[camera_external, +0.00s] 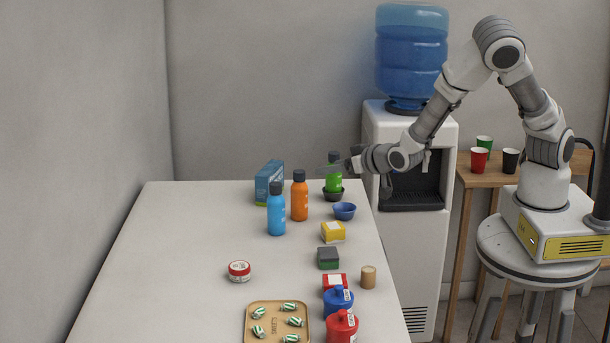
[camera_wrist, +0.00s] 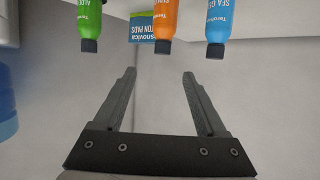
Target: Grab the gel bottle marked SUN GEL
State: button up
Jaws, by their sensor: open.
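An orange bottle (camera_external: 299,201) with a dark cap stands upright among the bottles on the counter. In the wrist view, upside down, the orange bottle (camera_wrist: 165,18) is at the top, its label cut off and hard to read. The blue bottle (camera_external: 276,214) stands to its left; its label (camera_wrist: 217,22) starts with SEA G. The green bottle (camera_external: 334,184) stands to its right; its label (camera_wrist: 90,16) starts with ALOE. My gripper (camera_wrist: 159,73) is open and empty. In the external view my gripper (camera_external: 332,168) is raised by the green bottle, overlapping it.
A blue cotton-pads box (camera_external: 268,184) stands behind the bottles. A yellow box (camera_external: 333,232) and a wooden tray (camera_external: 252,324) lie nearer. The counter's left side is clear.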

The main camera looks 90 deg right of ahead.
aim_at(304, 173)
jog(key=x, duration=1)
jog(key=shift+w+d+f, duration=0.1)
jog(key=shift+f, duration=0.1)
jog(key=shift+a+x, duration=0.2)
jog(key=shift+x, duration=2.55)
jog(key=shift+w+f, duration=0.1)
jog(key=shift+w, duration=0.05)
grip_shut()
